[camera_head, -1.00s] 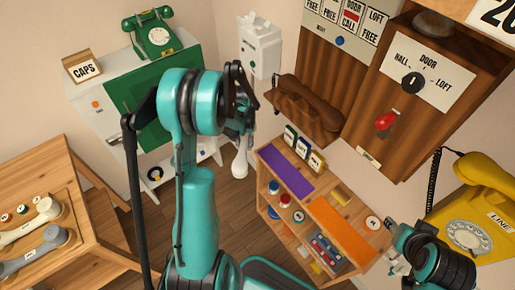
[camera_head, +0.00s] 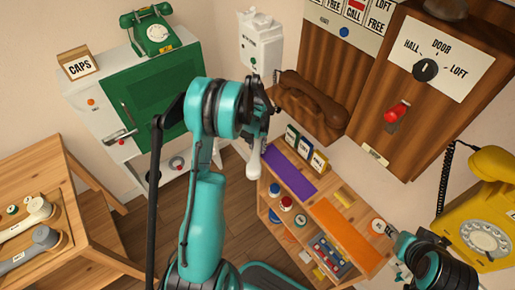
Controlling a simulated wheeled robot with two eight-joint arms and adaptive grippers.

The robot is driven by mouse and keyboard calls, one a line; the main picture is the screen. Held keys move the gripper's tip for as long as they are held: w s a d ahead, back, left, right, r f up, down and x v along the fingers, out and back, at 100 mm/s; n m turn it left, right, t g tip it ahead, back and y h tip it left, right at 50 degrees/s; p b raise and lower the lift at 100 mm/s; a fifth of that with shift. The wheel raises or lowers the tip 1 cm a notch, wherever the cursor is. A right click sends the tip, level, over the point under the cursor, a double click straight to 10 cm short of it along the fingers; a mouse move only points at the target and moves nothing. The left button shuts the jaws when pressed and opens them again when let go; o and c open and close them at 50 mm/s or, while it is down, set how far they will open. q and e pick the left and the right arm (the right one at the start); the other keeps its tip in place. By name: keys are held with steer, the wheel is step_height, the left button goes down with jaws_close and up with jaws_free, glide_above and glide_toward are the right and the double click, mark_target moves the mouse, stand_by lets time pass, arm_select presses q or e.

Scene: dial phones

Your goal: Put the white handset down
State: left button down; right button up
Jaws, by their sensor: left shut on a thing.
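My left gripper (camera_head: 256,133) is shut on the white handset (camera_head: 254,161), which hangs down, its upper part hidden by the gripper and arm. The handset is in the air in front of the gap between the green-fronted cabinet and the wooden shelf unit. A white wall phone (camera_head: 261,45) is on the wall behind and above it. My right gripper (camera_head: 397,248) is low at the right by the shelf unit; its fingers are too small and hidden to judge.
A wooden shelf unit (camera_head: 337,233) with purple and orange tops stands right of the handset. A brown handset (camera_head: 313,97) rests on a wooden wall phone. A green phone (camera_head: 150,32) and a yellow phone (camera_head: 484,238) are farther out. Another white handset (camera_head: 28,216) lies on the left table.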

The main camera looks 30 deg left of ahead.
arm_select(q)
steer(key=shift+f+b, duration=0.55)
steer(key=shift+b, duration=0.05)
steer(key=shift+s, duration=0.1)
steer(key=c, duration=1.5)
jaws_free()
steer(key=shift+r, duration=0.1)
steer(key=shift+o, duration=1.4)
